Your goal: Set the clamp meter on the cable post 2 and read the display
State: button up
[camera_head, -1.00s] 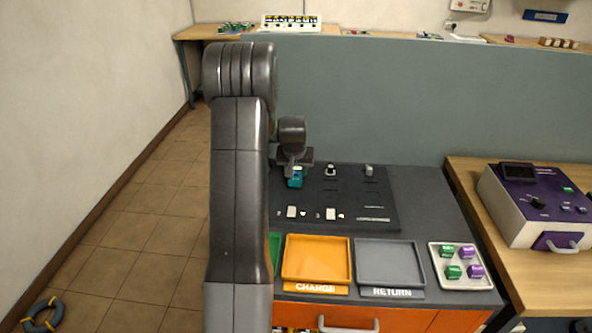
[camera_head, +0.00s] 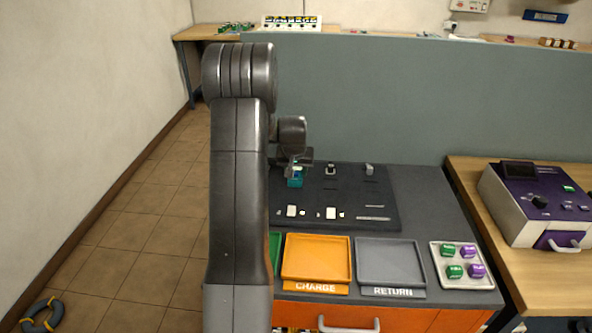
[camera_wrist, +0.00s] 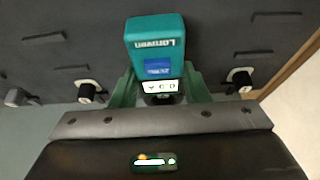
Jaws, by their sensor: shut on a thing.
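The clamp meter (camera_wrist: 156,42) is a teal block with a blue display (camera_wrist: 158,66), whose reading is too small to make out. In the head view it shows as a small teal piece (camera_head: 295,181) at the left of the dark board. My gripper (camera_head: 294,169) is shut on it from above; its fingers also show on both sides of the meter in the wrist view (camera_wrist: 158,88). Dark posts with pale ends stand left (camera_wrist: 87,92) and right (camera_wrist: 241,79) of the meter. I cannot tell which is cable post 2, or whether the meter encloses a post.
The dark board (camera_head: 350,195) lies on a grey bench. An orange charge tray (camera_head: 288,262), a grey return tray (camera_head: 362,262) and a white tray (camera_head: 436,275) with several cubes stand in front. A purple-and-white device (camera_head: 520,222) is at right. A partition (camera_head: 370,95) rises behind.

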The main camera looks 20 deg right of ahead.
jog(key=shift+f, duration=0.3)
jog(key=o, duration=1)
jog(key=shift+c, duration=0.2)
jog(key=p+v, duration=0.3)
jog(key=v, duration=0.8)
jog(key=shift+p, duration=0.4)
jog(key=shift+b+x, duration=1.65)
jog(key=shift+x, duration=2.65)
